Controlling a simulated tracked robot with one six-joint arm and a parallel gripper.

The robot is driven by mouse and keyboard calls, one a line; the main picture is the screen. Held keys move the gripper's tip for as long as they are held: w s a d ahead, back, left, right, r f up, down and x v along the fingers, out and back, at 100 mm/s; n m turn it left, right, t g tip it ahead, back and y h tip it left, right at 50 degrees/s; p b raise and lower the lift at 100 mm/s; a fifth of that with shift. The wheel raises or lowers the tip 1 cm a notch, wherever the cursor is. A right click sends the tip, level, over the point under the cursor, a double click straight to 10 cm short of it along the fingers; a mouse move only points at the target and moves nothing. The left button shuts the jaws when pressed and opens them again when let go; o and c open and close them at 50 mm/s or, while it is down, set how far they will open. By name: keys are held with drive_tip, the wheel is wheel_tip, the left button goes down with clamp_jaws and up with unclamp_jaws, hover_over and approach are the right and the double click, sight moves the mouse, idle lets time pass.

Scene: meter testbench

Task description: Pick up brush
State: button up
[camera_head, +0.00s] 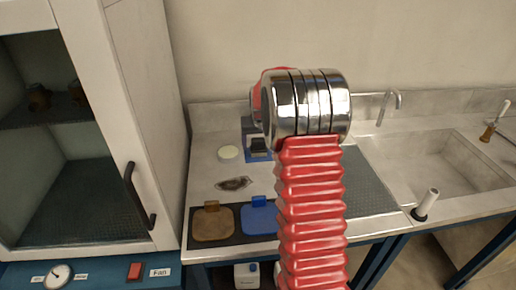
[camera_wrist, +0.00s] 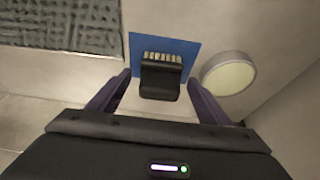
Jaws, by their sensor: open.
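The brush (camera_wrist: 160,78), black with a row of pale bristles, lies on a blue mat (camera_wrist: 190,50) in the wrist view. My gripper (camera_wrist: 158,80) is open, with one dark finger on each side of the brush and nothing held. I cannot tell how far above the brush the fingers are. In the head view the dark brush (camera_head: 258,145) shows on the blue mat (camera_head: 249,128) at the back of the metal counter, partly beside my red and chrome arm. My gripper is hidden behind the arm there.
A round pale disc (camera_wrist: 228,74) lies right of the mat. A dark stain (camera_head: 234,184), a brown board (camera_head: 212,224) and a blue board (camera_head: 258,218) are nearer the counter's front. A cabinet (camera_head: 140,120) stands left and a sink (camera_head: 450,160) right.

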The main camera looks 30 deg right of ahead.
sight(258, 139)
drive_tip(key=shift+c, duration=0.2)
idle(0.4)
drive_tip(key=c, duration=1.1)
drive_tip(key=shift+c, duration=0.2)
wheel_tip(258, 139, up, 10)
drive_tip(key=shift+f, duration=0.1)
drive_tip(key=o, duration=0.5)
drive_tip(key=c, duration=0.3)
drive_tip(key=shift+c, duration=0.2)
drive_tip(key=shift+s, duration=0.1)
